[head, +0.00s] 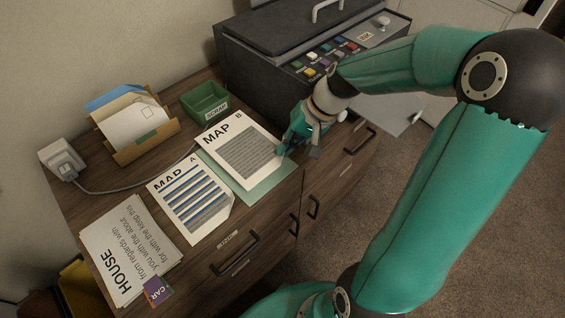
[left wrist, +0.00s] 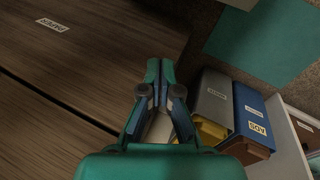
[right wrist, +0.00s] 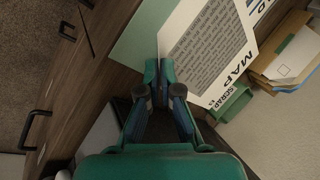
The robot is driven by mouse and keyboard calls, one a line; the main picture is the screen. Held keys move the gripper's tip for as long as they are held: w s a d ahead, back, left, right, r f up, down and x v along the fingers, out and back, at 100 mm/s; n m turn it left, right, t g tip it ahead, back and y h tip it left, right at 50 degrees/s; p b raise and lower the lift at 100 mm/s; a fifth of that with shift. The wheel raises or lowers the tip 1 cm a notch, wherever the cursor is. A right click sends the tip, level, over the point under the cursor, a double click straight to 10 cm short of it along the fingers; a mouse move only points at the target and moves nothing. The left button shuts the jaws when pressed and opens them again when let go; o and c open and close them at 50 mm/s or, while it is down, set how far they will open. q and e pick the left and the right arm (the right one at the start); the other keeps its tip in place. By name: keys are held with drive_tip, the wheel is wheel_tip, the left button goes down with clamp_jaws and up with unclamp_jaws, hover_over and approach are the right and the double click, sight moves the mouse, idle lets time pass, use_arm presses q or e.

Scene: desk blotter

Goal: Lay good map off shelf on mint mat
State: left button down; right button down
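A sheet headed MAP B (head: 243,152), with even grey text, lies over the mint mat (head: 268,191) on the wooden desk top. The mat shows along its front and left edges. A sheet headed MAP A (head: 190,205), crossed by dark blue bands, lies to its left. My right gripper (head: 284,150) is at the right edge of MAP B. In the right wrist view its fingertips (right wrist: 159,68) are together on the edge of MAP B (right wrist: 205,50), beside the mat (right wrist: 137,42). My left gripper (left wrist: 160,68) is shut and empty, below the desk top, outside the head view.
A green SCRAP tray (head: 207,103), a letter holder (head: 140,132) and a dark box with coloured buttons (head: 312,62) stand at the back. HOUSE papers (head: 128,250) lie front left. A cable crosses the desk from a white plug block (head: 62,157).

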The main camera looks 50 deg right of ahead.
sight(286, 165)
drive_tip(key=shift+f+b, duration=0.6)
drive_tip(key=shift+f, duration=1.65)
drive_tip(key=shift+f, duration=0.15)
drive_tip(key=c, duration=1.6)
unclamp_jaws()
drive_tip(key=shift+r, duration=0.25)
drive_tip(key=p+v, duration=0.2)
drive_tip(key=v, duration=1)
